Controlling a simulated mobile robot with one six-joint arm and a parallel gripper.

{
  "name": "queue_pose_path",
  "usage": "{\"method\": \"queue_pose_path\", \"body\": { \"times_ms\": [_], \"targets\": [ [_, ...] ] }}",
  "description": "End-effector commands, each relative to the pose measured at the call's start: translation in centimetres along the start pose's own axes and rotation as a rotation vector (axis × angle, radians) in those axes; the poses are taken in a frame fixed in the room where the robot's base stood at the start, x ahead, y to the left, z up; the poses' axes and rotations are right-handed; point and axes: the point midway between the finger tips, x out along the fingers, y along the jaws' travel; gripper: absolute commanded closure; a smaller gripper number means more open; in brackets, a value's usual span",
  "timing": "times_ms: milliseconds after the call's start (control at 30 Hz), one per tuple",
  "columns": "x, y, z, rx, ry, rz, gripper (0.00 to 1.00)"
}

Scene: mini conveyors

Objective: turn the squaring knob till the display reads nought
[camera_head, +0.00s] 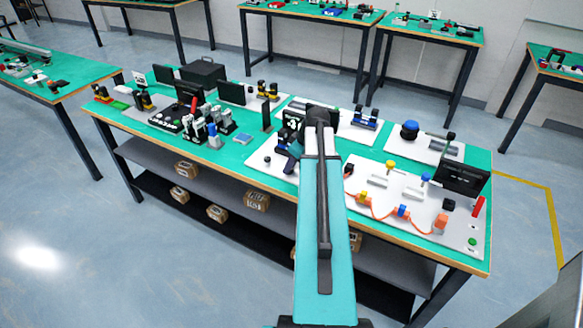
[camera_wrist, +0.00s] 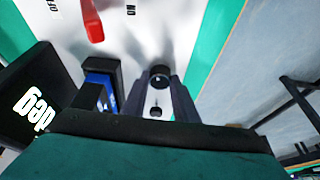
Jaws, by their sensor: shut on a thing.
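The squaring knob (camera_wrist: 159,73) is a small round dark knob on a white panel in the wrist view. My gripper (camera_wrist: 159,84) has its two dark fingers shut on it, one on each side. The display (camera_wrist: 30,108) is a black box at the left of the wrist view, with the white letters "deg" seen at a slant; its number is out of that view. In the head view the display (camera_head: 292,121) shows a large white "3", and my arm partly covers the rest of the reading. My gripper and the knob are mostly hidden behind my arm there.
A blue-and-black part (camera_wrist: 100,92) stands close left of my fingers. A red lever (camera_wrist: 91,20) with printed labels is farther off. In the head view the green bench (camera_head: 228,156) carries other white panels, with an orange cable (camera_head: 383,215) on the right one.

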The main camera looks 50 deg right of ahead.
Motion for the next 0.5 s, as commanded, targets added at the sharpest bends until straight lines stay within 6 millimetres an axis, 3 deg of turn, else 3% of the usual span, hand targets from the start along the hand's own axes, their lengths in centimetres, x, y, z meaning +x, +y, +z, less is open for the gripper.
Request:
{"method": "queue_pose_path", "body": {
  "times_ms": [500],
  "targets": [
    [0.01,-0.42,-0.24,0.382,0.004,0.162,0.96]
  ]
}}
